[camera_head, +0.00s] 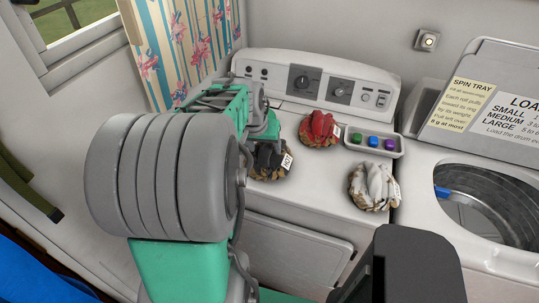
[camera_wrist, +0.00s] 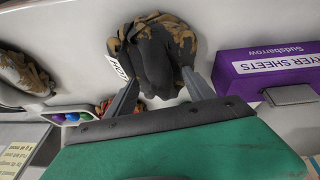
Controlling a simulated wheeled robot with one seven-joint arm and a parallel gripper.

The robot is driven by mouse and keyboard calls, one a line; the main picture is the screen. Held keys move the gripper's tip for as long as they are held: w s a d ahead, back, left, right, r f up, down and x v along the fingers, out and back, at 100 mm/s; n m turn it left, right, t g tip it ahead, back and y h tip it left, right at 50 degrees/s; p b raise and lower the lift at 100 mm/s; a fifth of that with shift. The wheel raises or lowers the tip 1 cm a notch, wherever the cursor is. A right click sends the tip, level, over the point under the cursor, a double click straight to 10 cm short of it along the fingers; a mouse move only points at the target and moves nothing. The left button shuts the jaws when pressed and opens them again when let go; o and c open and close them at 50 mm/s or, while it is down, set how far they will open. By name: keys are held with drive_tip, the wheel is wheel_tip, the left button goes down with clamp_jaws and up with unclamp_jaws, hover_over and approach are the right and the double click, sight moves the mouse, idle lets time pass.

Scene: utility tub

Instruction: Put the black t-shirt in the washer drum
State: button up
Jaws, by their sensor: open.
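In the head view my arm partly covers the basket. The washer drum (camera_head: 490,208) is open at the right, with a blue item on its left rim.
A tray (camera_head: 394,153) holds green, blue and purple pieces. A purple dryer-sheets box (camera_wrist: 275,65) stands beside my gripper. The control panel (camera_head: 320,80) rises behind.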

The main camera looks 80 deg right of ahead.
drive_tip(key=shift+d+f, duration=0.1)
drive_tip(key=shift+f, duration=0.1)
clamp_jaws()
idle(0.6)
drive_tip(key=shift+r, duration=0.1)
